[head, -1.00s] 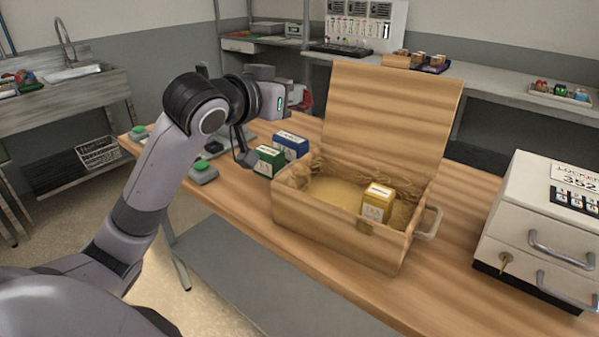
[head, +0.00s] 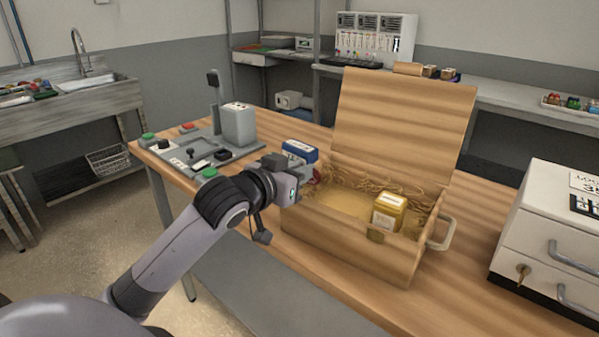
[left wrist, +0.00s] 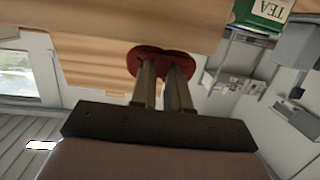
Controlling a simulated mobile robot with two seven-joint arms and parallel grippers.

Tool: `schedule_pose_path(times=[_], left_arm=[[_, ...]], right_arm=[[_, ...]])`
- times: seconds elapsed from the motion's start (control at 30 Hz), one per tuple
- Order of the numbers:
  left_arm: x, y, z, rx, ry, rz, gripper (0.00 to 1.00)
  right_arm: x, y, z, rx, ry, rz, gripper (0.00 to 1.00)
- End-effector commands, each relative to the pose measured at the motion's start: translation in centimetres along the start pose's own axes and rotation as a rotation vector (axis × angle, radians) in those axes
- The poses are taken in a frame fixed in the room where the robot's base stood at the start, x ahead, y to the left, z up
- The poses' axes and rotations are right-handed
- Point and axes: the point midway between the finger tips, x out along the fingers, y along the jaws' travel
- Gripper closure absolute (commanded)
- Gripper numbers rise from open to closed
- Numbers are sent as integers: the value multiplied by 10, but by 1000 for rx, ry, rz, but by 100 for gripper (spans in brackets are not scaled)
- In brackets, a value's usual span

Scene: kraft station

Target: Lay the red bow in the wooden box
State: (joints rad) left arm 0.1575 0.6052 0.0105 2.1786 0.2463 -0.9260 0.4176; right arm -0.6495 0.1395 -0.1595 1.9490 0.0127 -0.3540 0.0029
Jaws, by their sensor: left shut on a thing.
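The red bow (left wrist: 165,60) is held between the fingertips of my left gripper (left wrist: 163,75) in the left wrist view. In the head view only a bit of the bow (head: 316,174) shows beyond my left gripper (head: 306,182), at the left end of the wooden box. The fingers are mostly hidden there. The wooden box (head: 345,244) stands open on the table with its lid (head: 400,120) raised. It holds straw-like filling and an upright yellow tea pack (head: 388,213) at its right part. I cannot tell whether the bow touches the box. My right gripper is not in view.
A blue pack (head: 300,150) stands just behind my left gripper. A green tea pack (left wrist: 265,12) shows in the left wrist view. A grey button station (head: 238,125) is at the table's left end. A white drawer cabinet (head: 550,225) stands on the right.

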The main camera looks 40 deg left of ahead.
Motion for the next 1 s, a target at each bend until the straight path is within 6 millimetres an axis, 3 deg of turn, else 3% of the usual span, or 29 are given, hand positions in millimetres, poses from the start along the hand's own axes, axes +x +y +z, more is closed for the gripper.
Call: schedule_pose_path(times=[0.67, 0.7, 0.77, 1.0], left_arm=[[2, 0, 11, 0, 1, 0, 99], [2, 0, 11, 0, 0, 0, 78], [2, 0, 11, 0, 0, 0, 59], [2, 0, 11, 0, 0, 0, 59]], right_arm=[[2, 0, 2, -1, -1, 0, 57], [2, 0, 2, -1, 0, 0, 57], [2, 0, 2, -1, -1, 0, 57], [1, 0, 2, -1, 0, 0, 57]])
